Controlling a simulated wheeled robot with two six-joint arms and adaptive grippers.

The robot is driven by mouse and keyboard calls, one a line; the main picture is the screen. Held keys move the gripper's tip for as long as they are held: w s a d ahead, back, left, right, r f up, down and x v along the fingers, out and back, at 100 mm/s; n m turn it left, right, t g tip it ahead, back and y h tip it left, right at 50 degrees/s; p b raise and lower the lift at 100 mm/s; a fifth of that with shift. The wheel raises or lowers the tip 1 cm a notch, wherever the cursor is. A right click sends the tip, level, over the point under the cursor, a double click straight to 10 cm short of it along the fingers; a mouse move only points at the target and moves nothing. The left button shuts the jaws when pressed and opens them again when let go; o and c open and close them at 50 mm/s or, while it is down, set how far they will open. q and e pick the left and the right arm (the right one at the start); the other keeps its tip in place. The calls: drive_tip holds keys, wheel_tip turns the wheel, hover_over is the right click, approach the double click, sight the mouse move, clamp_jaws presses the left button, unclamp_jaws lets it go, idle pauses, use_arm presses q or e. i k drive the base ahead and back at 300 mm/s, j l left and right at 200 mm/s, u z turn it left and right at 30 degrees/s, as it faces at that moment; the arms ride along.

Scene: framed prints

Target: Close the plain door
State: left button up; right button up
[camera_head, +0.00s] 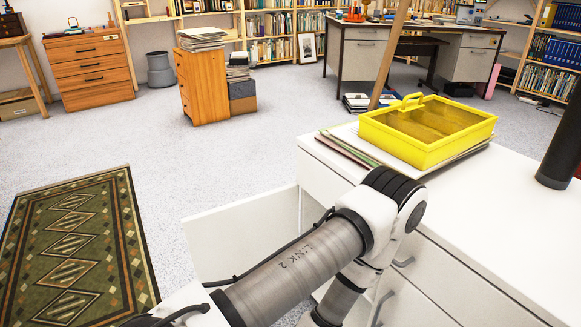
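The plain white door (235,235) stands open at the left end of the white cabinet (480,215). It sticks out to the left from the cabinet's front, with a dark gap beside its hinge side. One of my arms reaches in from the bottom, crosses in front of the door's lower part and bends down in front of the cabinet. The arm hides part of the door and cabinet front. Neither gripper is in view, so contact with the door cannot be seen.
Handles (404,262) show on the cabinet front. A patterned rug (75,250) lies at the left. A wooden drawer unit (203,85) stands behind. The grey floor between is clear.

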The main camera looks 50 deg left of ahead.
sight(224, 241)
drive_tip(key=k+j+z, duration=0.1)
drive_tip(key=j, duration=0.5)
drive_tip(key=k+j, duration=0.25)
drive_tip(key=j, duration=0.3)
drive_tip(key=k+j+z, duration=0.15)
drive_tip(key=j, duration=0.4)
drive_tip(key=k+j, duration=0.25)
drive_tip(key=j, duration=0.3)
drive_tip(key=k+j+z, duration=0.15)
drive_tip(key=j, duration=0.4)
drive_tip(key=k+j+z, duration=0.1)
drive_tip(key=k+j, duration=0.2)
drive_tip(key=j, duration=0.2)
drive_tip(key=k+j, duration=0.25)
drive_tip(key=j, duration=0.25)
drive_tip(key=k+j+z, duration=0.15)
drive_tip(key=j, duration=0.35)
drive_tip(key=k, duration=0.1)
